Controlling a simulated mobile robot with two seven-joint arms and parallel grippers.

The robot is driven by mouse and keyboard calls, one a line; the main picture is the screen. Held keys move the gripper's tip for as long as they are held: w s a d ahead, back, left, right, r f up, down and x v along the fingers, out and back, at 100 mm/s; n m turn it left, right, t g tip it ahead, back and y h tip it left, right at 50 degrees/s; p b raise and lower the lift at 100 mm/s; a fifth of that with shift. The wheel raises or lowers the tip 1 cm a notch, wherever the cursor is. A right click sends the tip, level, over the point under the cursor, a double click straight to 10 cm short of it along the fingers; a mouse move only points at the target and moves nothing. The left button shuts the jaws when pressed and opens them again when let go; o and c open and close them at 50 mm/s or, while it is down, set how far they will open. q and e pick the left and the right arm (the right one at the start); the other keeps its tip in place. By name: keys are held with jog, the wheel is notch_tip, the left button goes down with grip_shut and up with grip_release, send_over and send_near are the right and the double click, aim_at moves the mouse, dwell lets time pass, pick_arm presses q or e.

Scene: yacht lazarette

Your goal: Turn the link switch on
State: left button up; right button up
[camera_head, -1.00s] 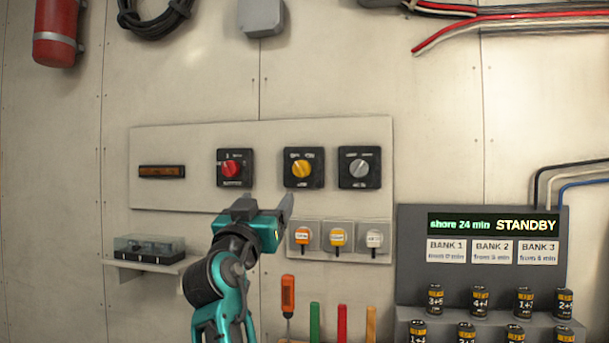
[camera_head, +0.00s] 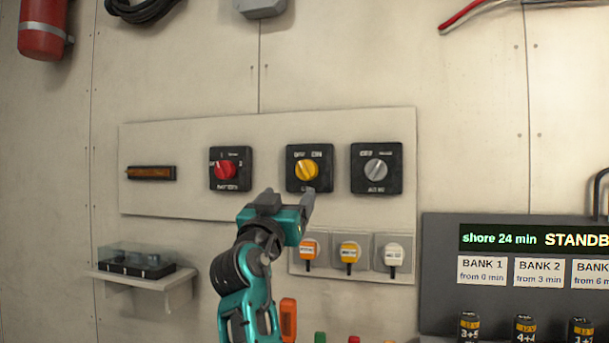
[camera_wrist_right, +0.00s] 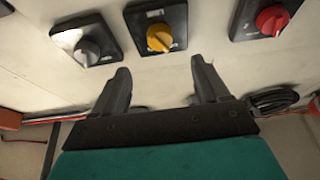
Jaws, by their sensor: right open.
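The switch with the yellow knob (camera_head: 306,170) is the middle one of three on the wall panel. Its upper marks look like OFF and ON; the label below it is partly covered by my right gripper and only its first letter, L, shows. The knob also shows in the right wrist view (camera_wrist_right: 159,38), ahead of the fingertips. My right gripper (camera_head: 289,198) is open and empty, just below this switch. In the right wrist view its two fingers (camera_wrist_right: 160,72) stand apart, with the yellow knob centred beyond the gap. My left gripper is out of view.
A red-knob switch (camera_head: 224,170) is to the left and a grey-knob switch (camera_head: 376,170) to the right. Below are several small tagged units (camera_head: 349,252). A grey display box (camera_head: 445,270) stands at right. A shelf (camera_head: 150,285) is at lower left.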

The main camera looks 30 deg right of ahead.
aim_at(304, 174)
jog(key=p+x, duration=0.2)
jog(key=x, duration=0.8)
jog(key=shift+w+d+r, duration=0.15)
jog(key=shift+w+d, duration=0.3)
jog(key=shift+d, duration=0.05)
jog(key=c, duration=1)
jog(key=shift+c, duration=0.2)
